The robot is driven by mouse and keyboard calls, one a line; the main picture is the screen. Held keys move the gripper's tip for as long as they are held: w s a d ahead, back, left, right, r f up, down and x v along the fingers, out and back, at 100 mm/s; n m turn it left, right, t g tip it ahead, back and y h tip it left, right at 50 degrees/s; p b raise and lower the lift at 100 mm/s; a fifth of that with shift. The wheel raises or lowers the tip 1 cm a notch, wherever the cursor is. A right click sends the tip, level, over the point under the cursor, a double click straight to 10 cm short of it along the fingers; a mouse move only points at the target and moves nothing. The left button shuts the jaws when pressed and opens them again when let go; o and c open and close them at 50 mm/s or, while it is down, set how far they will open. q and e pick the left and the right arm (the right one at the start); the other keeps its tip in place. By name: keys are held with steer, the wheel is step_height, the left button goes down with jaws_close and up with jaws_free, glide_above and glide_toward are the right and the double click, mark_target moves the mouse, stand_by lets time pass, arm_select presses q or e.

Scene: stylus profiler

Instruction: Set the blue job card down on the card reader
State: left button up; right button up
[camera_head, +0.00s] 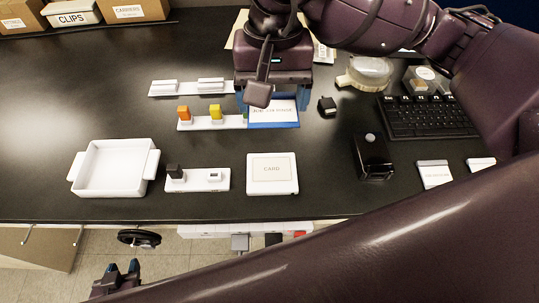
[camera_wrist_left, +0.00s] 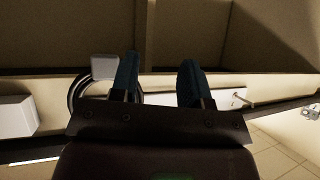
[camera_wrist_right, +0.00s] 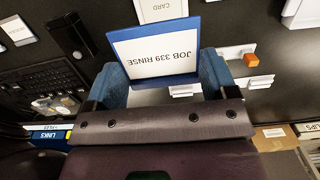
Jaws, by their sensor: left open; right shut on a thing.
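The blue job card (camera_head: 273,113), a white face with a blue border reading "JOB 339 RINSE" in the right wrist view (camera_wrist_right: 160,60), is between the fingers of my right gripper (camera_wrist_right: 163,78). That gripper (camera_head: 272,98) is shut on it, over the back middle of the bench; whether the card touches the surface below is unclear. The card reader (camera_head: 272,174), a white square pad marked "CARD", lies bare in front of it and shows at the top of the right wrist view (camera_wrist_right: 160,10). My left gripper (camera_head: 122,270) is open and empty, low in front of the bench (camera_wrist_left: 160,82).
A strip with orange and yellow blocks (camera_head: 199,122) is left of the card. A white tray (camera_head: 113,168) and a white strip with a black block (camera_head: 203,180) stand left of the reader. A black device (camera_head: 373,157) and keyboard (camera_head: 428,117) are to the right.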

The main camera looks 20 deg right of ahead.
mark_target(272, 168)
step_height(272, 168, down, 17)
steer(key=shift+f, duration=0.2)
stand_by(0.4)
steer(key=shift+f+b, duration=0.15)
steer(key=shift+b, duration=0.2)
steer(key=o, duration=0.8)
